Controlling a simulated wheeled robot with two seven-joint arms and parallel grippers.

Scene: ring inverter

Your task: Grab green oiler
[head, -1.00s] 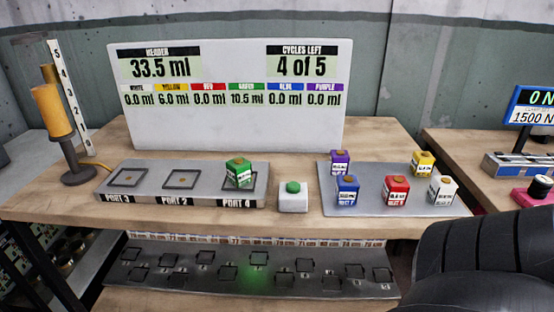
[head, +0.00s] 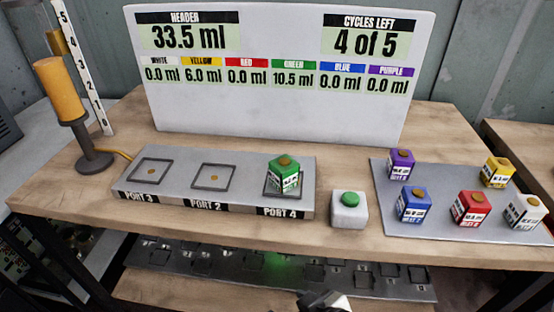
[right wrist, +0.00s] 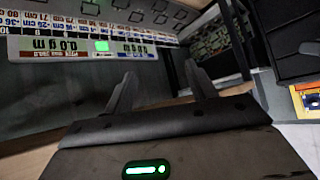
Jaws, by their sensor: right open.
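The green oiler (head: 284,175) is a small green cube with a white label and a brown cap. It sits upright in the port 4 frame at the right end of the grey port block (head: 236,197) in the head view. My right gripper (right wrist: 162,85) is open and empty in the right wrist view, facing the lower shelf with its labelled strip. Part of a gripper, probably my right one, shows at the bottom edge of the head view, below and apart from the green oiler. My left gripper is not in view.
A white box with a green button (head: 350,209) stands right of the port block. A grey tray (head: 445,222) holds purple, blue, red, yellow and white oilers. A yellow cylinder on a stand (head: 61,90) is at left. The display board (head: 278,115) stands behind.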

